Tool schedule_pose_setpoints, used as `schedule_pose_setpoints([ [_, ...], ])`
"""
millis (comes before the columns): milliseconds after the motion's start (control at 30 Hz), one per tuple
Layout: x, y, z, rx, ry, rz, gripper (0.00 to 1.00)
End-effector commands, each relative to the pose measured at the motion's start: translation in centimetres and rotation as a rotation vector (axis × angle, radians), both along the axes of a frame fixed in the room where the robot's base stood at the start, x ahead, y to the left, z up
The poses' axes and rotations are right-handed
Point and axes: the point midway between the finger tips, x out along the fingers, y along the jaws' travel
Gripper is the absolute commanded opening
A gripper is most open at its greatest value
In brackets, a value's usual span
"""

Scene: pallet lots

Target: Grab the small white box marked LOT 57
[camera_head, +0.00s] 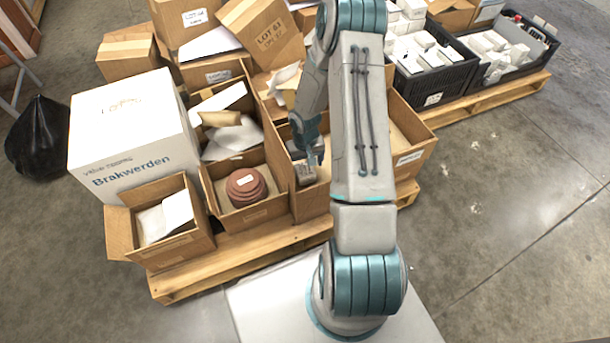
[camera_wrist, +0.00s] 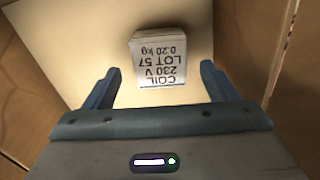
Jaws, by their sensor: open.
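The small white box (camera_wrist: 160,58) shows in the wrist view, with its label upside down reading COIL, 230 V, LOT 57, 0.20 kg. It rests on the light floor of a cardboard box (camera_wrist: 285,45). My gripper (camera_wrist: 158,82) is open, its two fingers apart, with the white box just beyond and between the line of the fingertips. Nothing is between the fingers.
The cardboard walls stand close on both sides of my gripper. A large white box marked Brakwerden (camera_head: 130,140) stands at left. Black crates (camera_head: 440,75) with white boxes sit at the back right. The right floor is clear.

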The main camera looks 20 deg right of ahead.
Motion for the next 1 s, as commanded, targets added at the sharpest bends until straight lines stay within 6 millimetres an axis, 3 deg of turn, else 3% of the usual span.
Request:
schedule_pose_setpoints([
  [33, -0.2, 0.0, -1.3, 0.000, 0.002, 0.001, 0.80],
  [200, -0.3, 0.1, -3.4, 0.000, 0.001, 0.001, 0.80],
  [433, -0.3, 0.0, -3.4, 0.000, 0.000, 0.000, 0.80],
  [467, -0.3, 0.0, -3.4, 0.000, 0.000, 0.000, 0.74],
  [633, -0.3, 0.0, -3.3, 0.000, 0.000, 0.000, 0.27],
  [1000, -0.3, 0.0, -2.9, 0.000, -0.001, 0.000, 0.26],
])
